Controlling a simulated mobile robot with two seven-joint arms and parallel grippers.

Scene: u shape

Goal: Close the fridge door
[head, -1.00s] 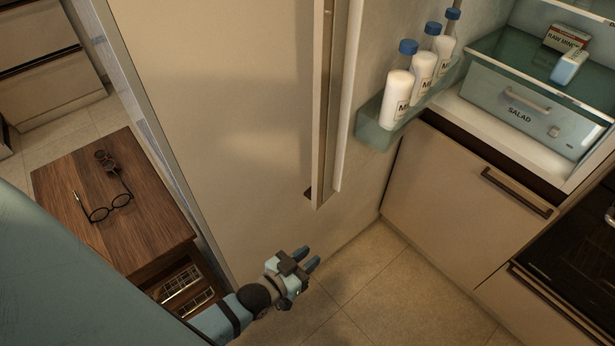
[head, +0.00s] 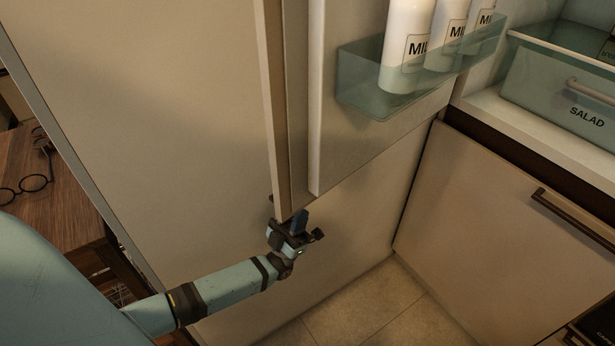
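The fridge door (head: 350,150) stands open, its narrow free edge facing me. Its inner side carries a clear shelf (head: 365,88) with white milk bottles (head: 408,40). The fridge interior, with a salad drawer (head: 560,100), shows at the right. My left gripper (head: 290,215) is at the lower end of the door's free edge. One blue finger shows on the right side of the edge; the other is mostly hidden, so I cannot tell whether it grips the door. My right gripper is not in view.
A beige panel (head: 140,110) rises left of the door. A wooden table (head: 50,200) with glasses (head: 30,183) stands at far left. A lower cabinet (head: 500,210) with a dark handle (head: 572,218) is at right. Bare floor (head: 370,305) shows below.

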